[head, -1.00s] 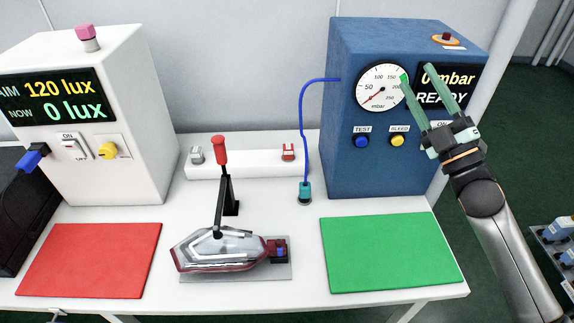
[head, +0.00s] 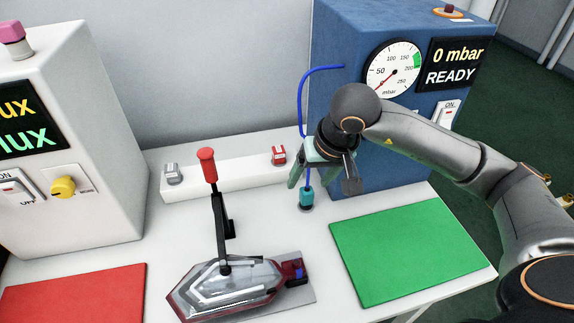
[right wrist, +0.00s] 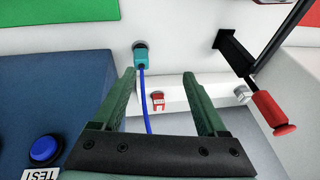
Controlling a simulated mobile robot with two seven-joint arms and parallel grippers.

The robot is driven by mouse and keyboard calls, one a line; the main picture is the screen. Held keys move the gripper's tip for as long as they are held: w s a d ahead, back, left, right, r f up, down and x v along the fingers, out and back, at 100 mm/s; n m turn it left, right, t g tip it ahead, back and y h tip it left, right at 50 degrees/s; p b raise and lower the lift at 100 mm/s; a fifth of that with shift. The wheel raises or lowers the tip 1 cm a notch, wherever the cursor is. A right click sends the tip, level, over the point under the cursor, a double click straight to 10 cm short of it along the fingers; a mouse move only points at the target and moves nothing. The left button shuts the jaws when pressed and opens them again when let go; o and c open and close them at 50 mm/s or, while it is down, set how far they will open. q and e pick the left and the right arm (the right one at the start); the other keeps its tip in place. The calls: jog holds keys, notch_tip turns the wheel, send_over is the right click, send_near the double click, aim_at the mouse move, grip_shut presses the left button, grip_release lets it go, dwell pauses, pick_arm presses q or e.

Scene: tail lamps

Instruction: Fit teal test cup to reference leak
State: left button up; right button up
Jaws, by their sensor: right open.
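The teal test cup (head: 306,197) stands upright on a small dark round base on the white table, with a blue hose rising from it to the blue tester. It also shows in the right wrist view (right wrist: 141,59), just beyond the fingertips. My right gripper (head: 312,176) is open and empty, above the cup, its fingers pointing down; in the right wrist view its fingers (right wrist: 159,76) are spread either side of the hose. A red fitting (head: 279,155) and a grey fitting (head: 171,174) sit on a white bar; I cannot tell which is the reference leak. My left gripper is out of view.
A tail lamp (head: 228,287) lies under a red-handled clamp (head: 207,165). The blue tester (head: 335,60) reads 0 mbar, READY. A green mat (head: 410,240) lies right, a red mat (head: 75,295) left. A white lux box (head: 75,130) stands left.

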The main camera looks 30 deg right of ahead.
aim_at(307, 190)
jog(key=shift+n+h, duration=0.4)
jog(key=shift+h, duration=0.5)
jog(key=x, duration=0.4)
jog(key=w+d+x, duration=0.1)
jog(key=x, duration=0.3)
jog(key=d+x, duration=0.1)
jog(key=x, duration=0.3)
jog(key=shift+w+d, duration=0.2)
jog(key=shift+w, duration=0.2)
jog(key=shift+c, duration=0.2)
grip_shut()
